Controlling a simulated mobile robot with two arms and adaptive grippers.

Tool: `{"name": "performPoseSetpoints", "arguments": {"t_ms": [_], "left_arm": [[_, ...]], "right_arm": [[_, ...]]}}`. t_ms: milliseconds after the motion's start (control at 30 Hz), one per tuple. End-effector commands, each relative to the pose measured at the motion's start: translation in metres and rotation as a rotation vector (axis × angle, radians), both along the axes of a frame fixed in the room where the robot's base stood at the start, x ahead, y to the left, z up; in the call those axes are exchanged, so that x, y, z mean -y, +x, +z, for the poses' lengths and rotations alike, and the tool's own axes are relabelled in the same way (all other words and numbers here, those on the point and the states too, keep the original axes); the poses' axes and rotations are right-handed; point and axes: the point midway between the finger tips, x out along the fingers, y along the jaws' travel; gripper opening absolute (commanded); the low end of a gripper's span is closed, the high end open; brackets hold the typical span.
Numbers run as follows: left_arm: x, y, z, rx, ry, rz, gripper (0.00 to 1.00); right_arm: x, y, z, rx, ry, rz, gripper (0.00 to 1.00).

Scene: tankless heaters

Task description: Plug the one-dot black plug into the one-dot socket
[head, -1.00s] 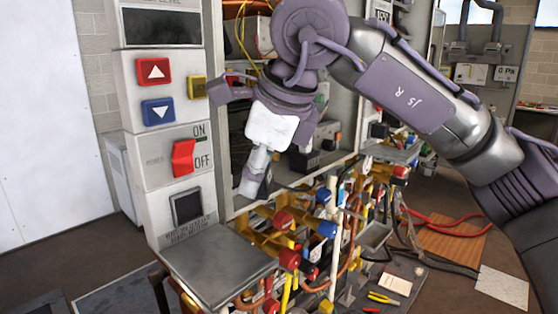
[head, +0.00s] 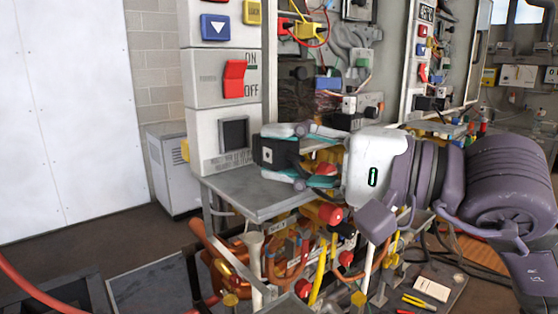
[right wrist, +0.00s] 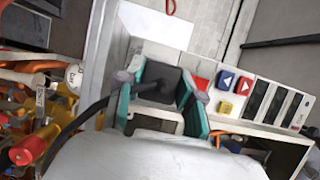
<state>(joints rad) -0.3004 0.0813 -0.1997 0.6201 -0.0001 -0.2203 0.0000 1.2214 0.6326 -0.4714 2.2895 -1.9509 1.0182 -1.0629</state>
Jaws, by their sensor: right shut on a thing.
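A black plug (head: 276,153) with a small white label sits between the fingers of my right gripper (head: 280,154). The label seems to carry one dark dot. The gripper is shut on the plug and holds it above the grey metal shelf, in front of the heater cabinet. In the right wrist view the black plug (right wrist: 158,84) sits between the teal finger pads of the right gripper (right wrist: 165,82), and its black cable trails left. I cannot make out a one-dot socket in either view. My left gripper is not in view.
The grey shelf (head: 250,192) is bare below the plug. The control panel (head: 222,90) with a red switch (head: 235,78) stands behind it. Pipes and valves (head: 330,215) crowd the space below and right. The open cabinet (head: 318,100) holds wires and boxes.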

Motion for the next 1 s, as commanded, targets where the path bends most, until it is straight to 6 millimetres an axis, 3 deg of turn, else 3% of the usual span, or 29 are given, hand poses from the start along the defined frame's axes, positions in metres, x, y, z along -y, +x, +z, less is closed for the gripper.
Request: {"name": "performPoseSetpoints", "arguments": {"t_ms": [467,1000], "left_arm": [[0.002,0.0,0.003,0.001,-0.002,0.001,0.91],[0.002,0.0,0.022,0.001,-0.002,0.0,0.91]], "right_arm": [[-0.003,0.004,0.001,-0.003,0.002,0.002,0.06],[-0.03,0.041,0.002,-0.003,0.001,0.002,0.06]]}}
